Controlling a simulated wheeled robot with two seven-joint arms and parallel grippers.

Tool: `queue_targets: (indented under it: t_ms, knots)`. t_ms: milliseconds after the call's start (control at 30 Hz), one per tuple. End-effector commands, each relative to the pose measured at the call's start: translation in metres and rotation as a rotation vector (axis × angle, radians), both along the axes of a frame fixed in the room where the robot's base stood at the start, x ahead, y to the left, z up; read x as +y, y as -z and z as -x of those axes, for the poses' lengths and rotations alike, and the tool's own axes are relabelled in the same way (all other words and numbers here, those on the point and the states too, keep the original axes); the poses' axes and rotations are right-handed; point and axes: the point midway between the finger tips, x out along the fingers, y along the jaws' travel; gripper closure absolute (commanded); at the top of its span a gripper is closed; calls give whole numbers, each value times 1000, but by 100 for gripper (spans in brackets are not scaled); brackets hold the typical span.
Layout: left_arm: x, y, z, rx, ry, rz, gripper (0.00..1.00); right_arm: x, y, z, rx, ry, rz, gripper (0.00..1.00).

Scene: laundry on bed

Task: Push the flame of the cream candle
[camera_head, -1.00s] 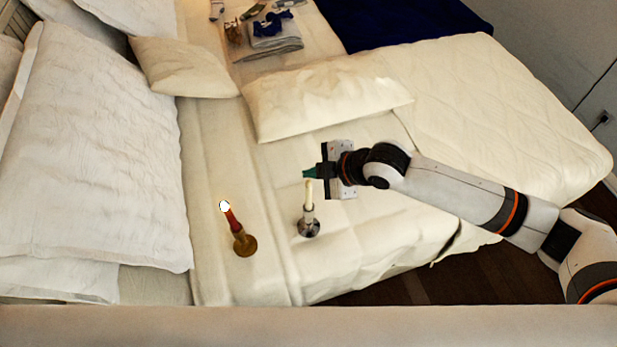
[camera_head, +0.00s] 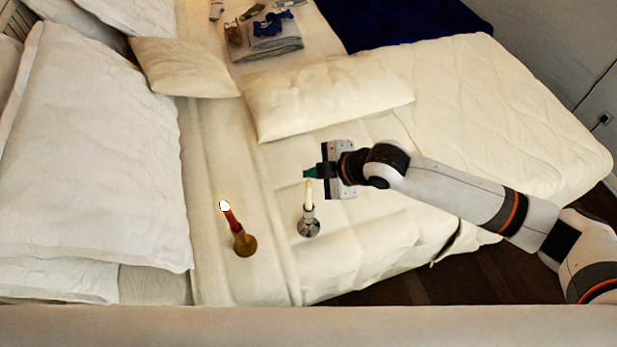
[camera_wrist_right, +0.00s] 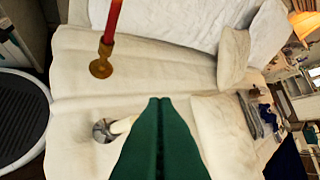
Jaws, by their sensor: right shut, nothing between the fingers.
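The cream candle (camera_head: 308,196) stands upright in a silver holder (camera_head: 309,226) on the bed. No flame shows on it in the head view. My right gripper (camera_head: 308,173) is shut and empty, with its green fingertips right at the candle's top; whether they touch it I cannot tell. In the right wrist view the green fingers (camera_wrist_right: 160,102) are together and hide part of the cream candle (camera_wrist_right: 122,125), whose holder (camera_wrist_right: 103,131) shows to their left. My left gripper is not in view.
A lit red candle (camera_head: 232,222) in a brass holder (camera_head: 245,244) stands left of the cream one. Pillows (camera_head: 325,95) lie behind and a large one (camera_head: 100,150) at left. Folded laundry (camera_head: 273,45) lies at the back. The bed between the candles is clear.

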Motion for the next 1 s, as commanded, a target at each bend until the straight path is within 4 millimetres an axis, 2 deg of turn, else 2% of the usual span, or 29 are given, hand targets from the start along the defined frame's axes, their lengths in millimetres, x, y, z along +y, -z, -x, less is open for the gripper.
queue_targets:
  t_ms: [267,1000]
  knots:
    - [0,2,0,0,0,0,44,0,8,0,1,-1,0,100]
    - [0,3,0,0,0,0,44,0,13,0,0,0,0,100]
